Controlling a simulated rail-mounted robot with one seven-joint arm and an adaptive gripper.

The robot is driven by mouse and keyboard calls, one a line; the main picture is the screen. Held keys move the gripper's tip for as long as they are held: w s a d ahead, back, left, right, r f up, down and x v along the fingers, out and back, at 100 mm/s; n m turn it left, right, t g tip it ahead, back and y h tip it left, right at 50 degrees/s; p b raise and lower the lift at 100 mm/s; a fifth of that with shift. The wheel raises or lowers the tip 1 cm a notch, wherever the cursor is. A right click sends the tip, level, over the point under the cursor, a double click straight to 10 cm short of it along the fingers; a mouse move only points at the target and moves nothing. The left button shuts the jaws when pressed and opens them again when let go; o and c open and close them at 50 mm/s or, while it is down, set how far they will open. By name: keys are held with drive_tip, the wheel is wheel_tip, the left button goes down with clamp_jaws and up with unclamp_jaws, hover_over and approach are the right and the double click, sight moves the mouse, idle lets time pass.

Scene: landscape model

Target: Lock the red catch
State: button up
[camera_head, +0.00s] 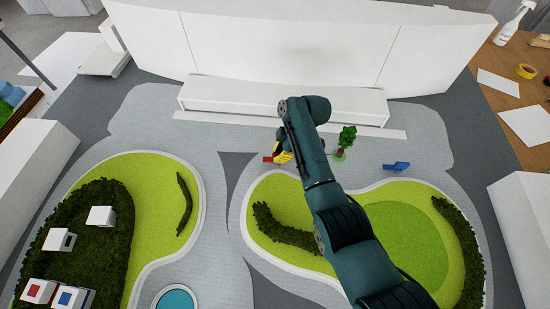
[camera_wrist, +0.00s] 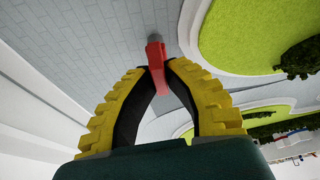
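The red catch (camera_wrist: 156,60) is a small red piece at the upper middle of the wrist view. It lies between the tips of my gripper (camera_wrist: 158,68), whose yellow and black fingers bend inward and appear to press on both its sides. In the head view the red catch (camera_head: 268,159) shows as a small red bit at the left of my gripper (camera_head: 280,154), low over the grey paving in front of a long white block. My dark arm and the fingers hide part of that spot.
A small tree (camera_head: 346,139) stands just right of my gripper, and a blue piece (camera_head: 397,166) lies farther right. The white block (camera_head: 285,100) is behind. A hedge (camera_head: 285,230) is in front. White boxes with red and blue tops (camera_head: 39,290) stand at lower left.

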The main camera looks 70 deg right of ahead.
drive_tip(key=shift+f+n+y+b, duration=0.25)
drive_tip(key=shift+n+b, duration=0.35)
drive_tip(key=shift+b, duration=0.3)
drive_tip(key=shift+r+n, duration=0.2)
drive_tip(key=shift+n, duration=0.1)
